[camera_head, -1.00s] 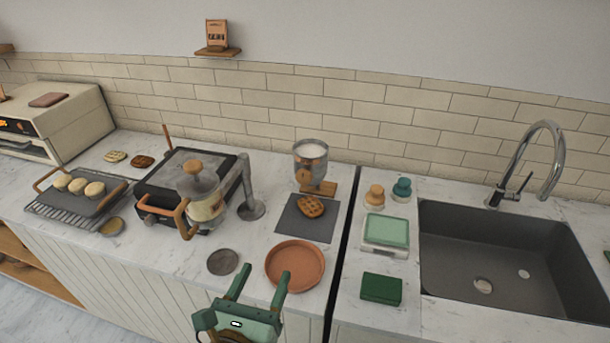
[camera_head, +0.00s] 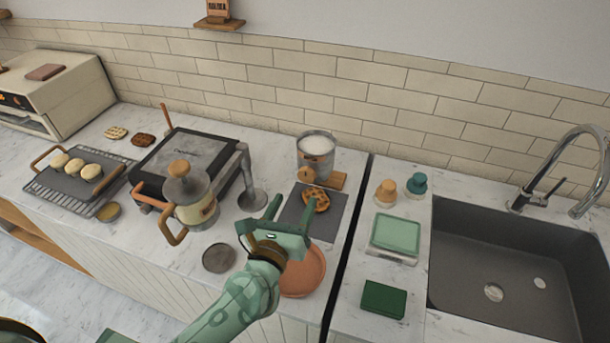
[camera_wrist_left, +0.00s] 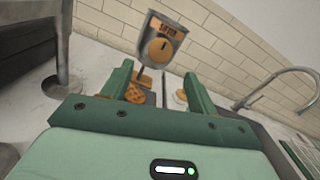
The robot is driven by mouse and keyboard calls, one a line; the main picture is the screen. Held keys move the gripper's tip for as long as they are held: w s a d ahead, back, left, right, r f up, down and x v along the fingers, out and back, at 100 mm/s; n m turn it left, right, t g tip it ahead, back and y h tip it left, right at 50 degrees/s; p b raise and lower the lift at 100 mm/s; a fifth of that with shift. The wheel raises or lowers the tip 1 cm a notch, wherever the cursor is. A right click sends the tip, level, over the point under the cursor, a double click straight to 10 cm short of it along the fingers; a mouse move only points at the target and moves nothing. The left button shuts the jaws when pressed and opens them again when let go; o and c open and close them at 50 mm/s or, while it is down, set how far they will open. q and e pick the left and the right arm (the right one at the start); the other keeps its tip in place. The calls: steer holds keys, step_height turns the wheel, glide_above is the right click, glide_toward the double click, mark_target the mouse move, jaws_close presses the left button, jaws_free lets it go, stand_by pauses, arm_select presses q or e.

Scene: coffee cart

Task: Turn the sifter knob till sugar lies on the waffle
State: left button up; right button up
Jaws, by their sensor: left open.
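The sifter (camera_head: 316,146) is a metal cup full of white sugar on a wooden stand at the back of the counter. Its round wooden knob (camera_head: 306,175) faces the front; in the left wrist view the knob (camera_wrist_left: 160,48) shows clearly below a label. The waffle (camera_head: 316,199) lies on a dark grey mat (camera_head: 325,224) in front of the sifter; part of it (camera_wrist_left: 135,93) shows behind a finger in the wrist view. No sugar is visible on it. My left gripper (camera_head: 291,207) is open and empty, in front of the waffle and short of the knob. My right gripper is out of view.
A terracotta plate (camera_head: 305,275) lies partly under my left gripper. A scale (camera_head: 394,236), a green block (camera_head: 383,299) and the sink (camera_head: 490,250) are to the right.

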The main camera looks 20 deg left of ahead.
mark_target(306, 179)
arm_select(q)
steer(key=w, duration=0.8)
steer(key=shift+d, duration=0.1)
steer(key=shift+s, duration=0.1)
steer(key=c, duration=1)
